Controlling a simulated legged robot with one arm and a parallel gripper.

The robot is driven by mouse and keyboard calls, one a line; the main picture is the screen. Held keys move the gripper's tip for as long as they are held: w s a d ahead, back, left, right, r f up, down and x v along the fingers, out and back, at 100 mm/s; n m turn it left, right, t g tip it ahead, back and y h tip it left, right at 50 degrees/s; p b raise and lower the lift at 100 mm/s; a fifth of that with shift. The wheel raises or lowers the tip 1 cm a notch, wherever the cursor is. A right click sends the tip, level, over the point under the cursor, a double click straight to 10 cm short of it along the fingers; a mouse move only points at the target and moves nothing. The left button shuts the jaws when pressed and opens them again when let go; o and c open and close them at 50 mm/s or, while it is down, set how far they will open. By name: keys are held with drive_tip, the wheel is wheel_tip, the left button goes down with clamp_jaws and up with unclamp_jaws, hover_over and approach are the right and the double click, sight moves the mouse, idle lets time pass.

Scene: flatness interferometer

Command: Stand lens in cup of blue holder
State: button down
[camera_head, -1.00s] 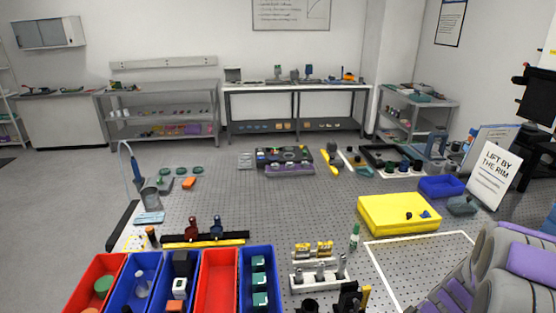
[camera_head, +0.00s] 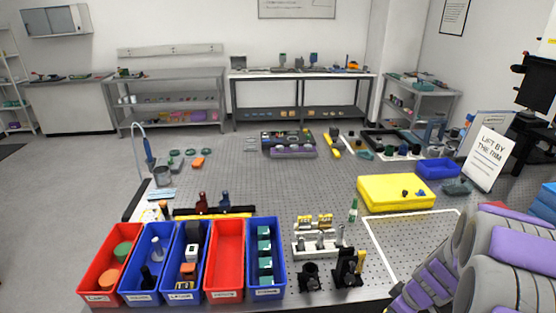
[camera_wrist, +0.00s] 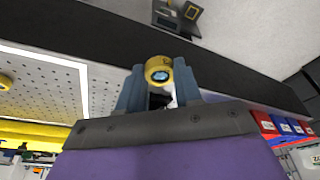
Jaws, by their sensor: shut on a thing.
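In the wrist view, my gripper (camera_wrist: 158,88) is shut on a round lens in a yellow ring mount (camera_wrist: 158,70). The glass looks pale blue and faces the camera. The lens is held between the fingertips, in the air near a dark table edge. A small blue holder (camera_head: 225,200) stands upright beside a dark red one (camera_head: 202,202) on the black and yellow rail, left of centre in the head view. Its cup is too small to make out. My gripper and the lens do not show in the head view, and the holder is not recognisable in the wrist view.
Red and blue bins (camera_head: 226,260) line the front of the perforated table. A white rack (camera_head: 318,243) and black mounts (camera_head: 347,268) stand right of them. A yellow case (camera_head: 396,192) lies behind a white-outlined, clear area. A sign (camera_head: 487,157) stands at right.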

drive_tip(key=w+a+r+m+h, duration=0.1)
drive_tip(key=w+a+m, duration=0.3)
drive_tip(key=a, duration=0.4)
drive_tip(key=w+a+r+m+h, duration=0.1)
drive_tip(key=w+a+r+m, duration=0.2)
drive_tip(key=w+a, duration=0.3)
drive_tip(key=a, duration=0.3)
drive_tip(key=shift+w+r+m+t, duration=0.2)
drive_tip(key=shift+r+m+t, duration=0.1)
drive_tip(key=shift+m, duration=0.1)
drive_tip(key=shift+w+d, duration=0.1)
